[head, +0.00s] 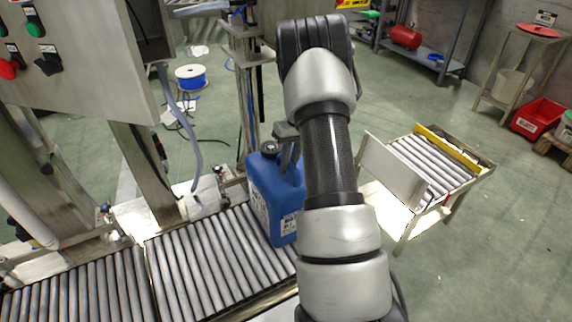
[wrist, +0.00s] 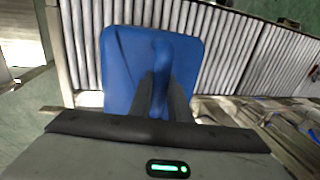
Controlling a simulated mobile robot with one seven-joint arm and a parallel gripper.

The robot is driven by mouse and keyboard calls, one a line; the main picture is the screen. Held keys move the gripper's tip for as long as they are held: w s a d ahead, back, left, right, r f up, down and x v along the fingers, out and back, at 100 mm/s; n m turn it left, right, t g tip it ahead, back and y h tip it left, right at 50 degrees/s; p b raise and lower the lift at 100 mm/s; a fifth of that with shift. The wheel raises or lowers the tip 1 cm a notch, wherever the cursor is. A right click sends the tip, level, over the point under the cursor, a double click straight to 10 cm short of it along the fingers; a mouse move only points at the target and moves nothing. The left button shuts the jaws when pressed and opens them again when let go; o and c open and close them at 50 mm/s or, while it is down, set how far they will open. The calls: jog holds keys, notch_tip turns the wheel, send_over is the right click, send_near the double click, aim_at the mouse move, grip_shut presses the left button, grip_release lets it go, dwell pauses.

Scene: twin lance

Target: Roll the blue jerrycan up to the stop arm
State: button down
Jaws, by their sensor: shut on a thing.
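The blue jerrycan (head: 272,192) stands upright on the roller conveyor (head: 205,262), at its right part in the head view, with a dark cap on top. My gripper (head: 287,150) is at the top of the jerrycan, partly hidden by my arm. In the wrist view the jerrycan (wrist: 125,62) is seen from above, and my gripper (wrist: 162,100) is shut on its handle, one dark finger on each side. I cannot pick out the stop arm for certain; a metal fitting with a small bracket (head: 222,180) sits at the conveyor's far side, left of the jerrycan.
Bare rollers run left of the jerrycan to a second roller section (head: 85,290). A control cabinet (head: 80,50) hangs over the left. A separate roller cart (head: 435,165) with an upright plate stands at the right. Green floor lies between.

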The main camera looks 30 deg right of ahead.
jog(key=shift+s+d+f, duration=0.1)
jog(key=shift+d+f, duration=0.05)
jog(key=shift+d, duration=1.95)
jog(key=shift+s+d+f, duration=0.1)
jog(key=shift+d+f, duration=0.05)
jog(key=shift+d, duration=1.9)
jog(key=shift+d+f, duration=0.1)
jog(key=shift+d, duration=1)
jog(key=c, duration=1.7)
grip_release()
jog(key=shift+c, duration=0.2)
jog(key=o, duration=0.6)
jog(key=shift+p, duration=0.3)
jog(key=shift+w+r, duration=0.15)
jog(key=shift+r, duration=0.05)
jog(key=shift+o, duration=0.5)
